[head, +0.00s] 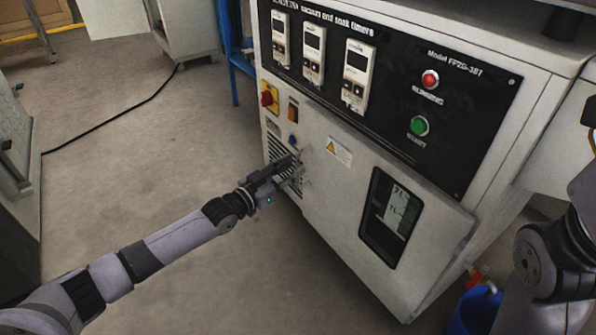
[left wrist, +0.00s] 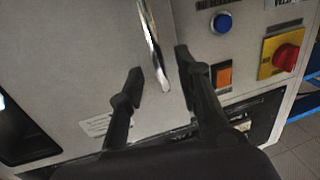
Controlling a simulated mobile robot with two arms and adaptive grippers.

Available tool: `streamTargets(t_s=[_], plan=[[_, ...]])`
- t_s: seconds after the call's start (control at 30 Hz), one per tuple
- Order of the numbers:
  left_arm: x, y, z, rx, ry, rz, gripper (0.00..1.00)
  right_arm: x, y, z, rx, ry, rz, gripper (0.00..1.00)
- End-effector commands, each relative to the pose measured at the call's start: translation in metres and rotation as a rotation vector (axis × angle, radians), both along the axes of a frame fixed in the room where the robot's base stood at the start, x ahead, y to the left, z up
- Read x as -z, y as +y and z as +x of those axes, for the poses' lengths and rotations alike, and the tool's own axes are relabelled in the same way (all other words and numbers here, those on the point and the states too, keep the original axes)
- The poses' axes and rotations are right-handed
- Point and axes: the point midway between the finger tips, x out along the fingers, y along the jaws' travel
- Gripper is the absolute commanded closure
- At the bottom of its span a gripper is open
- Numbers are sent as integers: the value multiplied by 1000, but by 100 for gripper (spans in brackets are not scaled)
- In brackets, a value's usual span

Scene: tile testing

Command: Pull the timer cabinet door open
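The timer cabinet (head: 300,110) stands at the centre right of the head view. Its pale lower door (head: 340,185) carries a warning label and a dark window. A shiny metal bar handle (left wrist: 152,42) shows at the door's edge in the left wrist view. My left gripper (head: 294,167) is at the door's left side, beside the vent slots. In the left wrist view its two fingers (left wrist: 160,68) are apart, with the handle's lower end between their tips. I see no clear contact with the handle. My right gripper is out of view; only part of that arm shows.
A black timer panel (head: 400,95) with red and green buttons is above the door. A red rotary switch (head: 268,97) and an orange switch (head: 292,112) sit above my left gripper. The floor left of the cabinet is mostly clear.

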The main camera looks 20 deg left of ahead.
Motion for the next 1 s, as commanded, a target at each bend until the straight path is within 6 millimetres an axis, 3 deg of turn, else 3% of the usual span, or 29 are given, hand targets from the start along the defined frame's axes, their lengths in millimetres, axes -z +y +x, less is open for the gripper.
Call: streamTargets(t_s=[0.2, 0.57, 1.0], plan=[[2, -12, 23, 0, -1, -2, 69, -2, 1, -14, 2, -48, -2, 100], [0, -14, 28, 0, 0, 0, 69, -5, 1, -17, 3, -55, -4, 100], [0, -14, 27, 0, 0, 0, 97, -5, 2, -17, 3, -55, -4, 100]])
